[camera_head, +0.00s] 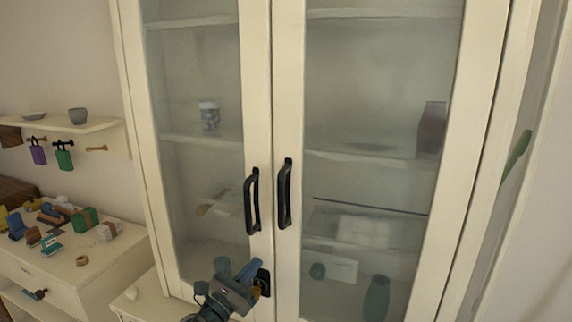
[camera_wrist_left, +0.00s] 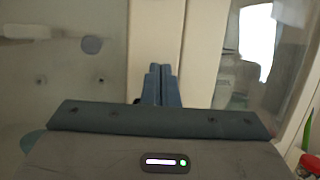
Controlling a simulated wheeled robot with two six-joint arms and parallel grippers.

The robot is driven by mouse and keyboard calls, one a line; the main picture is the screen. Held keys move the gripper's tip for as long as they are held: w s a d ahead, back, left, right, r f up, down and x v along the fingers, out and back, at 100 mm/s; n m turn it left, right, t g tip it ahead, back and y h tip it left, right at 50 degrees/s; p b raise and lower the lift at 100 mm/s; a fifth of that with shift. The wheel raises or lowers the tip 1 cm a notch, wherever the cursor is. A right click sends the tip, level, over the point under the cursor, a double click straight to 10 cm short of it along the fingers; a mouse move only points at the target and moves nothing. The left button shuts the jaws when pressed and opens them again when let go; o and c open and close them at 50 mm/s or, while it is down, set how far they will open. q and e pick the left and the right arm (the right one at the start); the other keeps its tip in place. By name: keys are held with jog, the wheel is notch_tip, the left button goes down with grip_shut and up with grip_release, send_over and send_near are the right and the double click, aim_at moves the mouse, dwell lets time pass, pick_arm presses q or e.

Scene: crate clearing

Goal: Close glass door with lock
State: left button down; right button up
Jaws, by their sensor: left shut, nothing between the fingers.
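A tall cream cabinet has a left glass door (camera_head: 256,110) and a right glass door (camera_head: 289,110), which meet along a seam and look closed. Each has a black handle, the left one (camera_head: 252,202) and the right one (camera_head: 285,194). Below the left handle is a dark lock plate (camera_head: 265,281) with a brass-coloured part, partly hidden by my gripper. My left gripper (camera_head: 257,268) is shut and empty, its fingertips close to the lock; contact cannot be told. In the left wrist view its fingers (camera_wrist_left: 161,73) are together before the cream door frame (camera_wrist_left: 152,35). My right gripper is out of view.
Behind the glass are shelves with a patterned cup (camera_head: 209,115), a dark red vase (camera_head: 432,128) and a green vase (camera_head: 377,298).

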pick_arm(q)
jog(key=s+a+p, duration=0.1)
jog(key=s+a, duration=0.2)
jog(key=s, duration=0.3)
jog(key=shift+s, duration=0.3)
